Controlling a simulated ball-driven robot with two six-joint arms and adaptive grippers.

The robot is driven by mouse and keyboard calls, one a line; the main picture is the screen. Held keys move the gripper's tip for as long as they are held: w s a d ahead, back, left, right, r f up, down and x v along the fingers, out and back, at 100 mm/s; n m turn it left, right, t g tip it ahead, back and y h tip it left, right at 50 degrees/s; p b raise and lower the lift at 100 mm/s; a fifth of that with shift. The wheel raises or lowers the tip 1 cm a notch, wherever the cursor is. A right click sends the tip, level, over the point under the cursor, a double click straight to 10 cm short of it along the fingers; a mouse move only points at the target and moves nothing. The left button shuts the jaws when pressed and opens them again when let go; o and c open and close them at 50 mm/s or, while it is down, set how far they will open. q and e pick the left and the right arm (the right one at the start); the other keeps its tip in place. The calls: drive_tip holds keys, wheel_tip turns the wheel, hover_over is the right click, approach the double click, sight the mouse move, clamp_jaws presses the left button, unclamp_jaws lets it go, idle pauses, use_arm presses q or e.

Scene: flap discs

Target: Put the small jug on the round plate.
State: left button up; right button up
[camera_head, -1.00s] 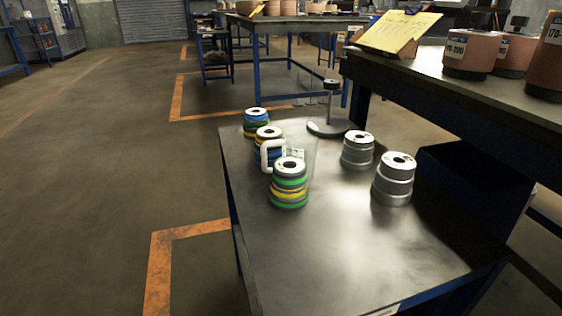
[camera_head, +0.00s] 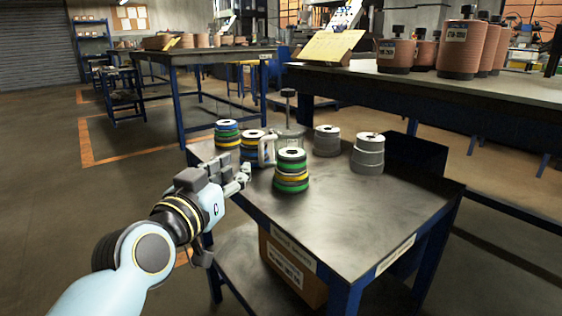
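A clear jug (camera_head: 290,137) with a pale handle stands on the dark metal table (camera_head: 345,212), among the flap disc stacks. A stack with green and yellow bands (camera_head: 291,172) partly hides it from the front. My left gripper (camera_head: 243,177) is at the table's left edge, left of this front stack and apart from the jug. It holds nothing that I can make out, and its finger opening is too small to judge. A dark post with a knob (camera_head: 288,94) rises behind the jug; its base is hidden. I cannot make out a round plate for certain. My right gripper is out of view.
The table's front half is clear. A box (camera_head: 292,271) sits on the shelf below. A higher bench (camera_head: 450,95) runs behind right.

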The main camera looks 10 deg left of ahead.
sight(260, 148)
use_arm(q)
drive_tip(key=w, duration=0.4)
drive_tip(key=shift+w+d, duration=0.2)
drive_tip(key=shift+w, duration=0.2)
drive_tip(key=w, duration=0.1)
drive_tip(key=w+b, duration=0.1)
drive_tip(key=w, duration=0.2)
drive_tip(key=shift+w+d+f+b, duration=0.15)
drive_tip(key=shift+w+d+b, duration=0.05)
drive_tip(key=shift+d+b, duration=0.15)
drive_tip(key=shift+w, duration=0.35)
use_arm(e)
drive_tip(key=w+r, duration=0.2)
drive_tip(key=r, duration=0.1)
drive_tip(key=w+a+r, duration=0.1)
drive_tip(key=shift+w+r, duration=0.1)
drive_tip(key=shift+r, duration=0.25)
use_arm(q)
drive_tip(key=shift+c, duration=0.4)
clamp_jaws()
